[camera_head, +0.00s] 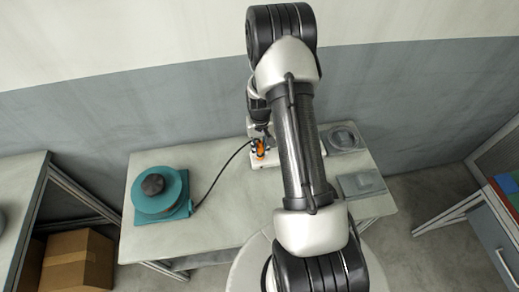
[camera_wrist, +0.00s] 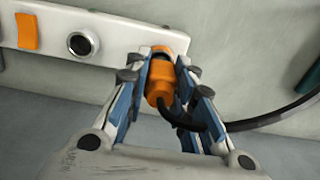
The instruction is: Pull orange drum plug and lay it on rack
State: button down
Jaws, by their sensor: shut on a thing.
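The orange plug (camera_wrist: 160,82) is between the two fingers of my gripper (camera_wrist: 163,78) in the wrist view, with a black cable (camera_wrist: 270,120) curving from its near end to the right. Its far end meets the white socket strip (camera_wrist: 118,35); I cannot tell how deep it sits. In the head view the plug (camera_head: 260,148) is a small orange patch beside my arm, at the back of the table. The cable runs left to a teal drum (camera_head: 160,193) with a dark hub. I cannot tell which thing is the rack.
The strip has an orange switch (camera_wrist: 27,31) and a round socket (camera_wrist: 83,43) left of the plug. On the table's right are a grey round-topped item (camera_head: 345,138) and a grey flat tray (camera_head: 361,184). The table (camera_head: 225,225) is clear at front centre.

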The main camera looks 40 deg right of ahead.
aim_at(260, 144)
jog(key=shift+r+p, duration=1.2)
jog(key=shift+r, duration=1)
jog(key=shift+r+p, duration=0.6)
jog(key=shift+r, duration=0.4)
